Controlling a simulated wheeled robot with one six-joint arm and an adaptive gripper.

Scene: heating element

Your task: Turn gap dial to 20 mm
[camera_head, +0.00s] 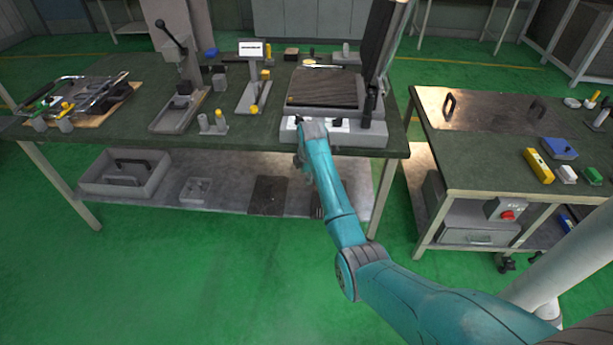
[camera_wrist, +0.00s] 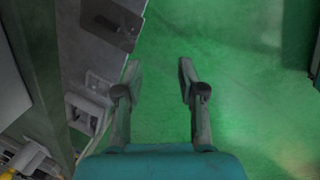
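A grey machine (camera_head: 365,138) with a dark ribbed plate stands at the right end of the long workbench. Its front panel has white label areas (camera_head: 288,123) and small dark knobs (camera_head: 337,122). Which one is the gap dial, and its reading, is too small to tell. My arm's wrist covers the middle of that panel in the head view. My gripper (camera_head: 303,162) hangs just in front of the bench edge, below the panel. In the wrist view, my gripper (camera_wrist: 159,70) has its two fingers spread with nothing between them, over green floor. The dial does not show there.
The long workbench (camera_head: 115,135) carries a lever press (camera_head: 178,85), a stand with a white sign (camera_head: 250,50) and small cylinders. Its lower shelf holds a grey tray (camera_head: 120,175). A second bench (camera_head: 470,160) stands at right across a gap. The floor in front is clear.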

